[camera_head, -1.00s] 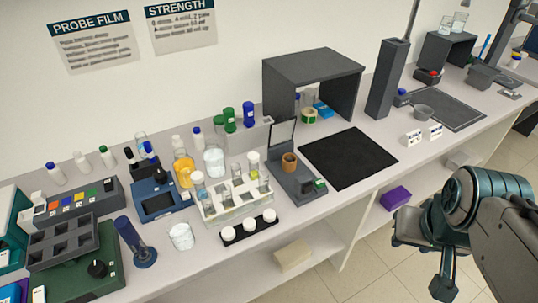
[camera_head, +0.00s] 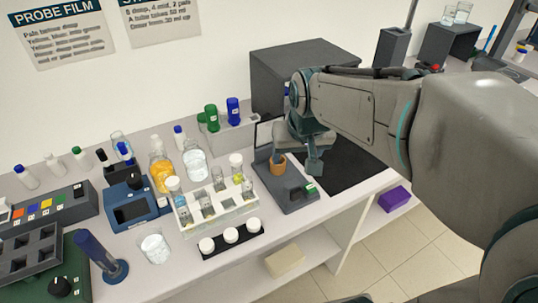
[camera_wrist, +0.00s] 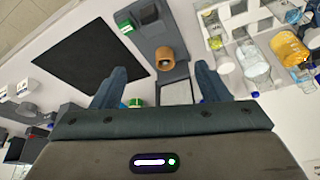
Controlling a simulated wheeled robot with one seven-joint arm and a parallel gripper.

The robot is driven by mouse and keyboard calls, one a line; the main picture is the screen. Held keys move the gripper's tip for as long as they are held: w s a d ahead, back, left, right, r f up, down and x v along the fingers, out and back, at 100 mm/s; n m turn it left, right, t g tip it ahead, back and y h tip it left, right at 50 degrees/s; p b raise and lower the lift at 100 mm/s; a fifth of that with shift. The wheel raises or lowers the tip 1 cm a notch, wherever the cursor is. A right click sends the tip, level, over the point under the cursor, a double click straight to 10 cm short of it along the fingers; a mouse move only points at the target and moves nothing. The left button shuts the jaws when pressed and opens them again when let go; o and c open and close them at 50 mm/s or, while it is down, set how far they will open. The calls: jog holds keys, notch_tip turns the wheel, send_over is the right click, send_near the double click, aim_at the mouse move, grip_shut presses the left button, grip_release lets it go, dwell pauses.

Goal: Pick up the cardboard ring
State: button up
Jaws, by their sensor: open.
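The cardboard ring (camera_head: 277,161) is a small brown ring on the dark grey balance (camera_head: 291,196). In the wrist view the ring (camera_wrist: 165,58) shows upper centre with its opening visible, just beyond the line between my two fingertips. My gripper (camera_head: 297,158) is over the balance, close to the ring. In the wrist view my gripper (camera_wrist: 160,76) is open, with one finger on each side of the picture and nothing between them in its grip. I cannot tell the exact height of the fingertips over the ring.
A tilted panel (camera_wrist: 176,92) stands at the balance's back. A clear rack (camera_head: 212,207) with vials and a black strip of white-capped jars (camera_head: 231,236) are left of the balance. A black mat (camera_head: 350,170) lies right of it; a dark shelf box (camera_head: 285,70) stands behind.

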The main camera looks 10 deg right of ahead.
jog(key=w+f, duration=0.4)
jog(key=w+f+b, duration=0.1)
jog(key=w+f, duration=0.3)
jog(key=w, duration=0.1)
jog(key=w+a+f+b, duration=0.1)
jog(key=w+f, duration=0.3)
jog(key=w, duration=0.1)
jog(key=shift+w+a+f, duration=0.1)
jog(key=shift+w+f, duration=0.15)
jog(key=shift+f, duration=0.1)
jog(key=shift+d+p+x, duration=0.15)
jog(key=shift+x, duration=0.9)
jog(key=shift+d+p+x, duration=0.2)
jog(key=shift+x, duration=0.85)
jog(key=shift+d+p+x, duration=0.15)
jog(key=shift+x, duration=0.9)
jog(key=shift+r, duration=0.1)
jog(key=c, duration=1.1)
